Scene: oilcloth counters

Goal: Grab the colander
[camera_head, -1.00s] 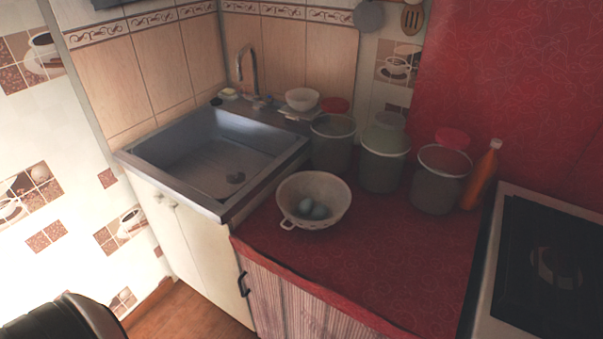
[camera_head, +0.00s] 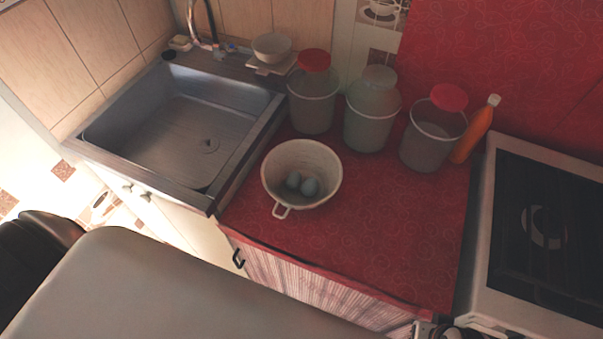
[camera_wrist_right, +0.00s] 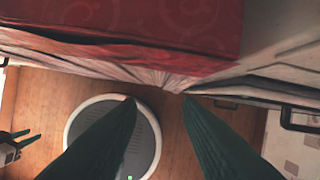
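The white colander (camera_head: 330,190) stands upright on the red counter, right of the sink, its small loop handle towards the counter's front edge. Several pale bluish egg-like things (camera_head: 310,187) lie in it. My right gripper (camera_wrist_right: 158,97) is open and empty in the right wrist view, its two dark green fingers apart, pointing at the counter's front edge. In the head view only a little of it shows at the bottom edge, well right of and nearer than the colander. My left gripper (camera_wrist_right: 35,136) shows small at the left of the wrist view, fingers apart, away from the colander.
Several lidded jars (camera_head: 372,123) and an orange bottle (camera_head: 472,136) stand behind and right of the colander. The metal sink (camera_head: 190,125) is left, the stove (camera_head: 545,220) right. The red counter (camera_head: 400,235) is clear right and front of the colander.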

